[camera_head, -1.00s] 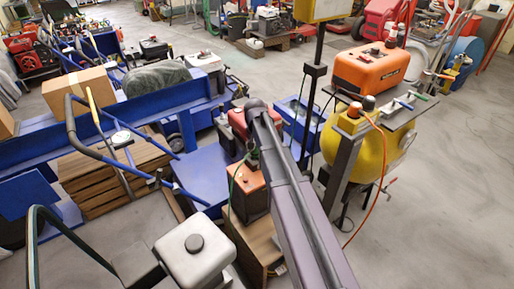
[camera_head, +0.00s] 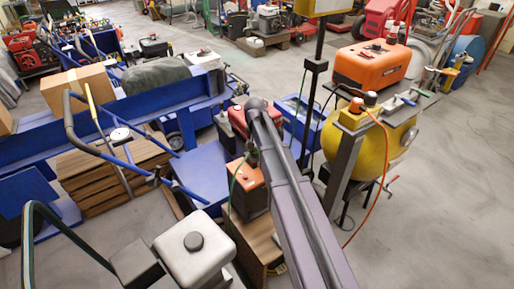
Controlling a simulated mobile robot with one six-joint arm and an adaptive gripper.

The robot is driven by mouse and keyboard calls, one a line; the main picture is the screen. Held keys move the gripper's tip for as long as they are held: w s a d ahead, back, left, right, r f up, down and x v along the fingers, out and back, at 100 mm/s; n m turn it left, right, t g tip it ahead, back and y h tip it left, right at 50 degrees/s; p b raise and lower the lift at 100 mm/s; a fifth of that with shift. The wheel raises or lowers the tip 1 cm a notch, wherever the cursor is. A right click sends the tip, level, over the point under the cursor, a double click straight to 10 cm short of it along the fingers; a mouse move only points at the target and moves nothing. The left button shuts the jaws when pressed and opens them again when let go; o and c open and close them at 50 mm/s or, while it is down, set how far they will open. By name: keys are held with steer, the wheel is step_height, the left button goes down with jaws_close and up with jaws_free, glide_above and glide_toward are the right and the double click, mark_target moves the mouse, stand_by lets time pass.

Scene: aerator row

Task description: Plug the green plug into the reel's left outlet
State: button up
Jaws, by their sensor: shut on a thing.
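My arm reaches from the bottom edge to the middle of the picture and bends down at its far end. My gripper (camera_head: 251,152) shows only as a small dark shape left of the arm, just above an orange-topped dark box (camera_head: 249,187), which may be the reel. A thin green cord (camera_head: 235,178) loops from the gripper down the box's left side. The green plug is too small or hidden to make out at the jaws, which are shut. The outlets cannot be made out, so I cannot tell whether the plug touches one.
The box stands on a wooden stand (camera_head: 252,238). A red case (camera_head: 238,122) and a blue cart (camera_head: 200,175) are close behind and left. A yellow tank (camera_head: 385,145) with an orange hose stands right. A metal canister (camera_head: 195,245) is in front left. Open floor lies right.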

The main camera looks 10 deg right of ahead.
steer(key=shift+f+b, duration=0.6)
steer(key=shift+f, duration=0.1)
steer(key=o, duration=1.3)
steer(key=shift+c, duration=0.2)
steer(key=shift+r, duration=0.1)
